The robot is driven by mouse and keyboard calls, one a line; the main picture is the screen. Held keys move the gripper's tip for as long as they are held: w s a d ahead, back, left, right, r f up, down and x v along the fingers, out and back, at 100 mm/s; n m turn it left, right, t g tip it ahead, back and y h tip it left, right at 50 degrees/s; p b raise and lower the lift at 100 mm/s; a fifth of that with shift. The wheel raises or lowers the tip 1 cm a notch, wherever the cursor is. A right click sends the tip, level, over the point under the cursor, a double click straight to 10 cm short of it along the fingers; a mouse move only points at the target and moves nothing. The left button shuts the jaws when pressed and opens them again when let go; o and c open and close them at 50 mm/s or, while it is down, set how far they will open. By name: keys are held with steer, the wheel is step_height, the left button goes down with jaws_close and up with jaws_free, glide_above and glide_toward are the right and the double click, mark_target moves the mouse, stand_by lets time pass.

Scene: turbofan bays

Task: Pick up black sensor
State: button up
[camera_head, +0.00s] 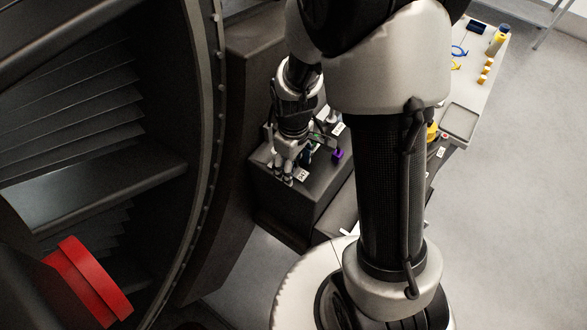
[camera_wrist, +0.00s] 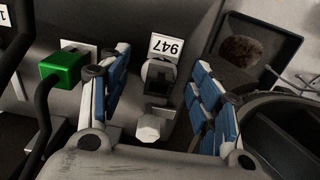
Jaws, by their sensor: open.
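My gripper (camera_wrist: 160,72) is open, its blue-padded fingers standing apart to the left and right in the wrist view. Between them is a small black part (camera_wrist: 158,82) with a light, faceted end, in front of a white label reading 947; it looks like the black sensor. I see gaps on both sides, so the fingers do not appear closed on it. In the head view my gripper (camera_head: 286,172) is low over a dark box-shaped stand (camera_head: 314,208). The sensor cannot be made out there.
A green connector (camera_wrist: 62,68) with a thick black cable sits just left of the left finger. A dark open tray (camera_wrist: 290,42) with a brown round piece lies at upper right. A purple part (camera_head: 338,154) stands on the stand. The large engine casing (camera_head: 207,130) is close on the left.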

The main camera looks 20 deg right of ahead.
steer(key=shift+c, duration=0.5)
steer(key=shift+s, duration=0.1)
jaws_close()
